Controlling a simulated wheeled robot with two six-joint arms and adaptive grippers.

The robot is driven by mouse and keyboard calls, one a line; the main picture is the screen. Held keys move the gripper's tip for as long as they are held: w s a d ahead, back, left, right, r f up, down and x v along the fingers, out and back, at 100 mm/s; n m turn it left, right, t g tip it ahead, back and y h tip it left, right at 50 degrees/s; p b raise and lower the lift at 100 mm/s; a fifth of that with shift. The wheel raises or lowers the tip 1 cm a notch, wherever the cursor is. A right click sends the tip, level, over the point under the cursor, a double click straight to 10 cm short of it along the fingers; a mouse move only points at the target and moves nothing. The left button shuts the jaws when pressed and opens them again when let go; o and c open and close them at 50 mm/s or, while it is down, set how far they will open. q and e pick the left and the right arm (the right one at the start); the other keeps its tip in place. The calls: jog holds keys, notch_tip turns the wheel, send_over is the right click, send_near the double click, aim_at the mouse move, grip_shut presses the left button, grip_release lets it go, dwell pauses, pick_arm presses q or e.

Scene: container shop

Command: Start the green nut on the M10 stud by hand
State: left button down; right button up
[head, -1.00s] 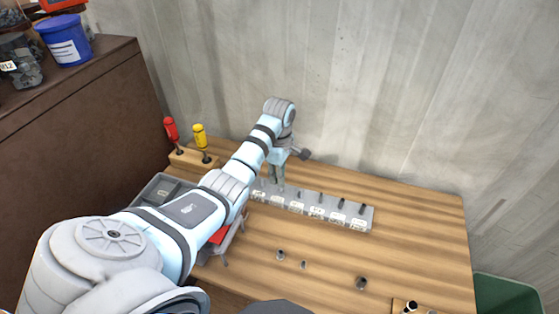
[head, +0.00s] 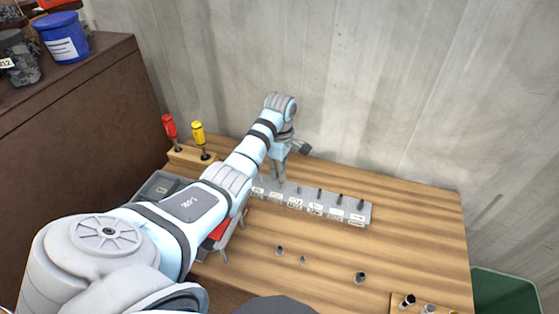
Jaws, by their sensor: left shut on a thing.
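A grey bar with several upright studs and white labels (head: 312,209) lies across the back of the wooden bench. My left gripper (head: 278,178) points down over the bar's left part, shut, with its fingertips at about stud height. The green nut is not visible; what the fingers hold is too small and hidden to make out. The stud under the fingers is hidden too, and I cannot read which label marks M10. My right gripper is not in view.
Small dark metal parts (head: 360,278) stand loose on the bench front. A red screwdriver (head: 169,127) and a yellow screwdriver (head: 198,134) stand in a wooden holder. A grey tray (head: 158,187) is partly behind my left arm. A green bin (head: 505,290) is at right.

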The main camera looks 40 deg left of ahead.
pick_arm(q)
jog(key=shift+f+b, duration=1.05)
jog(key=shift+f, duration=1.25)
jog(key=m, duration=0.7)
jog(key=shift+m, duration=0.4)
jog(key=m, duration=0.7)
jog(key=shift+m, duration=0.3)
jog(key=c, duration=2)
grip_release()
jog(key=shift+m, duration=0.5)
jog(key=o, duration=0.5)
jog(key=shift+s, duration=0.1)
